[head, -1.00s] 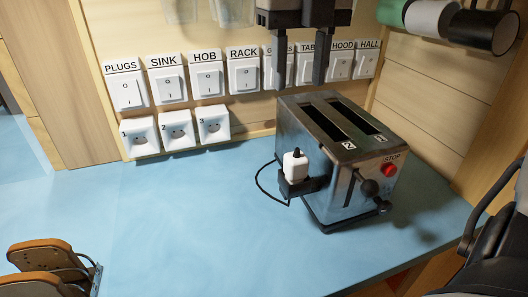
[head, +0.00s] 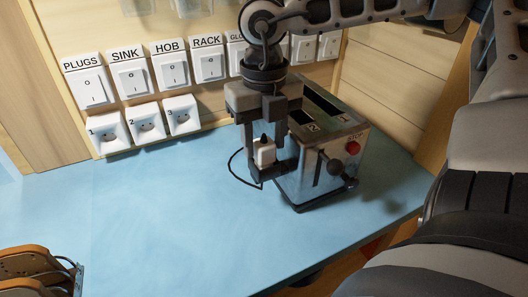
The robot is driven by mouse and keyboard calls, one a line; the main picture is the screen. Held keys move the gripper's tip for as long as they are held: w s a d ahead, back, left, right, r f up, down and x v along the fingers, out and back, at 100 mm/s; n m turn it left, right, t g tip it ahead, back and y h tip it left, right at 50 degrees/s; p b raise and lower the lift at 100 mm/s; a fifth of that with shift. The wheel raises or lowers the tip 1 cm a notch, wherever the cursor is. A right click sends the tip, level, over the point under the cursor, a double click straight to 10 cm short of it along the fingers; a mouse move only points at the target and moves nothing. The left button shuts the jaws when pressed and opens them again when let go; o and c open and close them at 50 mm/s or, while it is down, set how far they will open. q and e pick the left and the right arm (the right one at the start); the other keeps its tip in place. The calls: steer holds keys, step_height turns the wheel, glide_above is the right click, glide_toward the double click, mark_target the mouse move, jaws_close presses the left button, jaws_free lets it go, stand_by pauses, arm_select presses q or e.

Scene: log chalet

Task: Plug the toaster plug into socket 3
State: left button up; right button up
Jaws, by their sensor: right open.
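The white toaster plug (head: 264,154) sits upright in a dark holder on the left side of the metal toaster (head: 325,170), with a black cord looping to its left. My right gripper (head: 264,150) points down over the plug, its fingers apart on either side of it. I cannot tell whether they touch it. Socket 3 (head: 181,116) is the rightmost of three white sockets low on the wall, left of the gripper, and looks empty. My left gripper is not in view.
Socket 1 (head: 107,133) and socket 2 (head: 145,124) are beside socket 3. Labelled switches (head: 130,79) line the wall above, partly hidden by my right arm. The blue counter (head: 165,215) is clear in the middle. Bread-like brown slices in a rack (head: 38,272) stand at lower left.

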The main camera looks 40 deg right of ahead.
steer(key=shift+f, duration=0.8)
steer(key=c, duration=0.8)
steer(key=shift+o, duration=0.2)
steer(key=shift+r, duration=0.1)
